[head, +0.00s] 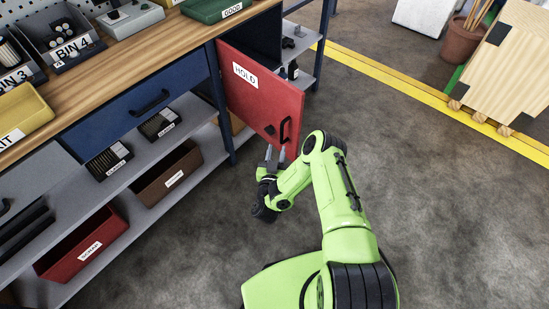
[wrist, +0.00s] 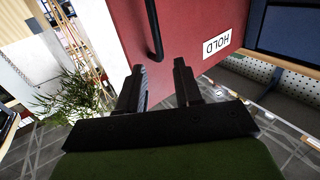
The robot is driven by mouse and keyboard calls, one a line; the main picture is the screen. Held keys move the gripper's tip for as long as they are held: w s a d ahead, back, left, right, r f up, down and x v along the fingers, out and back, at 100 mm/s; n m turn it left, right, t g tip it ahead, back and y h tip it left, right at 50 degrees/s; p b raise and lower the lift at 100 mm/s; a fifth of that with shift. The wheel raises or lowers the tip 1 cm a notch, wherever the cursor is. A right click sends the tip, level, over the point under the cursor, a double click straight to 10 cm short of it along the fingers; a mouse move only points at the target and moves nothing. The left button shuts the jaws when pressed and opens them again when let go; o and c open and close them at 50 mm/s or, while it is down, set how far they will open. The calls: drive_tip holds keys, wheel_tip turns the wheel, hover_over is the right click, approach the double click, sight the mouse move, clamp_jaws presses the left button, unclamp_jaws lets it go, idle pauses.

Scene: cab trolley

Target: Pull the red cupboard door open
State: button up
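The red cupboard door (head: 255,95) with a HOLD label stands swung out from the bench, its hinged side by the blue post. The dark cupboard interior (head: 262,35) shows behind its top edge. Its black bar handle (head: 285,130) is near the free edge. My gripper (head: 275,155) is low in front of the door, just below and left of the handle. In the wrist view, my gripper (wrist: 160,85) has its fingers apart with nothing between them. The door (wrist: 185,30) and handle (wrist: 153,30) lie beyond the fingertips; I cannot tell whether a finger touches the door.
A blue drawer (head: 140,105) and grey shelf with bins (head: 165,180) are left of the door. A grey side shelf (head: 300,50) stands behind it. A wooden crate (head: 510,65) and plant pot (head: 461,40) are at upper right. The floor (head: 430,210) right of my arm is clear.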

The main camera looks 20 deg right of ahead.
drive_tip(key=p+v, duration=0.4)
drive_tip(key=p, duration=0.7)
drive_tip(key=shift+s+a, duration=0.2)
drive_tip(key=shift+s, duration=0.2)
